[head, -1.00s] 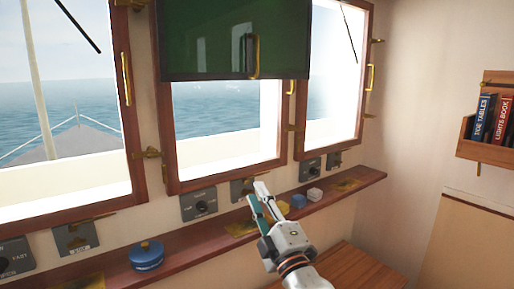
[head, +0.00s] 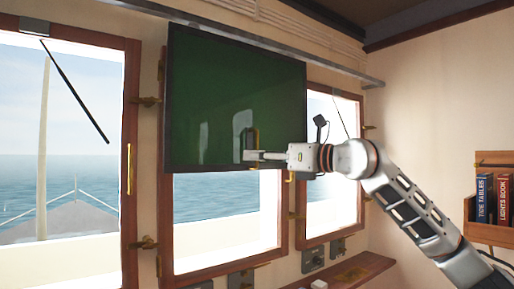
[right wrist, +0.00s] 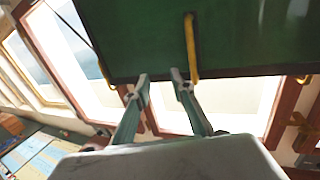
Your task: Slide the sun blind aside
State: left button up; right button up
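The sun blind (head: 225,95) is a dark green, glossy panel with a black frame. It hangs from a grey rail (head: 230,34) and covers the upper part of the middle window. Its upright brass handle (head: 254,136) is near its lower right corner. My right gripper (head: 252,156) is level with the handle's lower end. In the right wrist view the two fingers (right wrist: 159,78) are apart with nothing between them. The handle (right wrist: 191,45) shows just right of the right fingertip; whether they touch I cannot tell. The left gripper is out of view.
The rail runs on to the right above the right window (head: 330,115). Brass window handles and latches (head: 368,127) stick out of the frames. A narrow wooden shelf (head: 345,275) runs below the windows. A bookrack (head: 490,232) is on the right wall.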

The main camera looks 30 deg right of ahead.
aim_at(257, 163)
jog(key=d+r+m+h, duration=0.1)
jog(key=d+r+h, duration=0.1)
jog(key=d, duration=0.3)
jog(key=shift+t+h, duration=0.4)
jog(key=x, duration=0.2)
jog(key=p+x, duration=0.1)
jog(key=x, duration=0.4)
jog(key=shift+w+d+r+p, duration=0.15)
jog(key=shift+r+p, duration=0.15)
jog(key=shift+r, duration=0.05)
grip_shut()
